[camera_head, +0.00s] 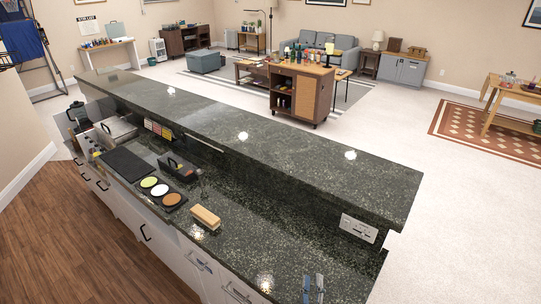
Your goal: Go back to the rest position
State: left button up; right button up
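My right gripper (313,288) shows only as two slim blue-grey fingertips at the bottom edge, right of the middle. They stand side by side with a narrow gap between them, and nothing shows in the gap. They are over the front part of the dark green stone counter (235,255); I cannot tell their height above it. The rest of the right arm is out of frame. My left gripper is not in view.
A wooden block-like brush (205,218) lies on the lower counter, left of my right gripper. Several round coasters (160,190), a black caddy (177,166) and a dark mat (124,164) lie farther left. A raised ledge (300,149) runs behind. The counter around the fingertips looks clear.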

jog(key=s+a+f+n+g+y, duration=0.3)
jog(key=s+n+g+y, duration=0.15)
jog(key=n, duration=0.55)
jog(key=s+a+f+n+g+y, duration=0.35)
jog(key=n+y, duration=0.25)
jog(key=n, duration=0.5)
jog(key=s+d+f+n+g+h, duration=0.45)
jog(key=s+d+f, duration=0.2)
jog(key=s, duration=0.25)
jog(key=s+d+f+n+g+h, duration=0.4)
jog(key=s+d+f+n+g, duration=0.15)
jog(key=s+d, duration=0.25)
jog(key=s+d+f, duration=0.1)
jog(key=s+f, duration=0.1)
jog(key=f, duration=1.2)
jog(key=s+f, duration=0.2)
jog(key=f, duration=1.2)
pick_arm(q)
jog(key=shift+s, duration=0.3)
pick_arm(e)
jog(key=s+d+f+g, duration=0.1)
jog(key=s+d+f, duration=0.1)
jog(key=s+f, duration=1.1)
jog(key=s, duration=0.2)
jog(key=shift+s+d+g, duration=0.4)
